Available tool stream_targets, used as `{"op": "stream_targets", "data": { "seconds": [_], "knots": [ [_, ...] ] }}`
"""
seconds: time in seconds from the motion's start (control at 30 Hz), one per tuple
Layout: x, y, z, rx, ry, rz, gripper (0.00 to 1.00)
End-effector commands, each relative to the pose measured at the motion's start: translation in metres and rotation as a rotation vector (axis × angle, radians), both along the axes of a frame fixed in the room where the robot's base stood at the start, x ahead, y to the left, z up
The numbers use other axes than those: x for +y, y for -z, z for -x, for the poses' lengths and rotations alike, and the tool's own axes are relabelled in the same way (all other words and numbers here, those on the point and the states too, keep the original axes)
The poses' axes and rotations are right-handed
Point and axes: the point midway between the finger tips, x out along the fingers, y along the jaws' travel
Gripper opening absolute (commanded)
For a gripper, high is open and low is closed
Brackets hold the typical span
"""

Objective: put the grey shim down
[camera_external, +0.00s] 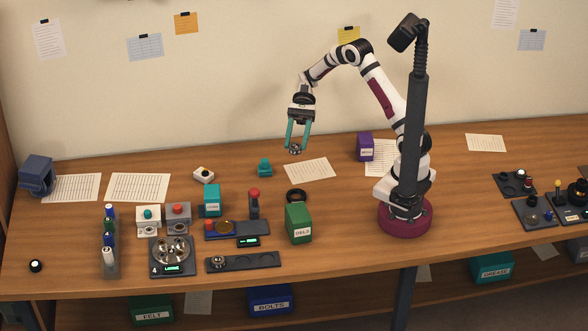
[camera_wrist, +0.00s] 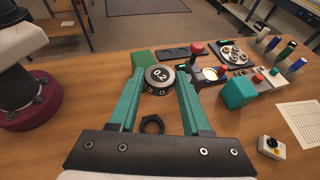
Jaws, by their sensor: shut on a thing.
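My gripper (camera_external: 296,147) is raised above the table, left of my base, its teal fingers pointing down. It is shut on the grey shim (camera_external: 295,151), which hangs between the fingertips clear of the tabletop. In the wrist view the gripper (camera_wrist: 161,82) holds the shim (camera_wrist: 158,74) by its sides.
A black ring (camera_external: 296,195) lies behind a green box (camera_external: 299,223). A dark tray with round recesses (camera_external: 243,263), a red-knobbed device (camera_external: 236,229) and a dish of metal parts (camera_external: 154,262) stand front left. A paper sheet (camera_external: 310,169) lies near the gripper. Wood right of the green box is clear.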

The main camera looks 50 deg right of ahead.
Motion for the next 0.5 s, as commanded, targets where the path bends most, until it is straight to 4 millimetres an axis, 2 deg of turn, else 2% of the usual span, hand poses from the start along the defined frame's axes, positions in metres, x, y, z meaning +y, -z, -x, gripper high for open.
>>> {"op": "stream_targets", "data": {
  "seconds": [0.1, 0.37, 0.5],
  "knots": [
    [-0.016, -0.016, -0.021, -0.002, 0.197, 0.0, 0.0],
    [-0.045, -0.04, -0.051, -0.002, 0.464, -0.001, 0.0],
    [-0.043, -0.012, -0.05, 0.004, 0.458, -0.002, 0.0]
  ]
}}
